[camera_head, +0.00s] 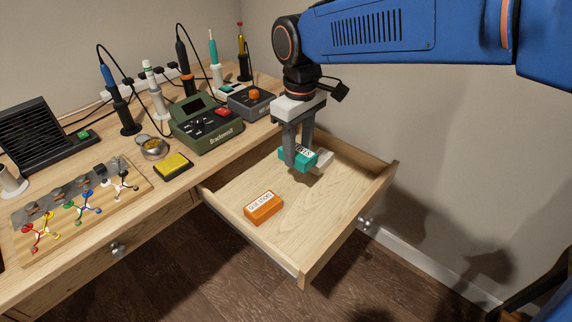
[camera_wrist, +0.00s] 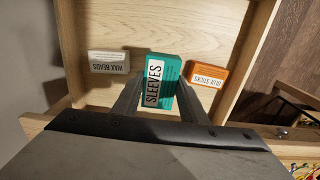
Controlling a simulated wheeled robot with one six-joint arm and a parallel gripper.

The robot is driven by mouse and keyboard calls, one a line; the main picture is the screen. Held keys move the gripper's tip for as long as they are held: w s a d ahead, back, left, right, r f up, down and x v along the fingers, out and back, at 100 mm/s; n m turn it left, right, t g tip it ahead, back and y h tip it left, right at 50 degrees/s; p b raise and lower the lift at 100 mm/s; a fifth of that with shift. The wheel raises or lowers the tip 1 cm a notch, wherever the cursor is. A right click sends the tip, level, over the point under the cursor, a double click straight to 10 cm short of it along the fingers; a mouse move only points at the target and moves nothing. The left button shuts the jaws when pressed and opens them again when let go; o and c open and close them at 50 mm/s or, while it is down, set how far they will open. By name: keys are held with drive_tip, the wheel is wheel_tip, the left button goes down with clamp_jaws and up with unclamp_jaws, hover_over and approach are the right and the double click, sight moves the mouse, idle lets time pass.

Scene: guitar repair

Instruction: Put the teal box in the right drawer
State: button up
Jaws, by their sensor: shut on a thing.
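The teal box (camera_head: 312,160), labelled "SLEEVES", is between the fingers of my gripper (camera_head: 299,158). In the wrist view the teal box (camera_wrist: 166,88) sits between both fingers, label facing the camera. My gripper is shut on it and points down inside the outline of the open right drawer (camera_head: 340,232). The box is over the far part of the drawer floor (camera_wrist: 200,25); the gap beneath it, if any, is hard to judge.
An orange box (camera_head: 263,208), labelled "GLUE STICKS", lies in the drawer. A white "WAX BEADS" box (camera_wrist: 110,63) lies on the teal box's other side. The drawer's near right floor is clear. A green soldering station (camera_head: 207,128) stands on the bench.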

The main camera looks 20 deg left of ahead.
sight(296, 188)
drive_tip(key=shift+f, duration=4.8)
drive_tip(key=shift+f, duration=0.1)
drive_tip(key=o, duration=1.1)
drive_tip(key=shift+c, duration=0.2)
wheel_tip(296, 188, up, 12)
drive_tip(key=shift+r, duration=0.1)
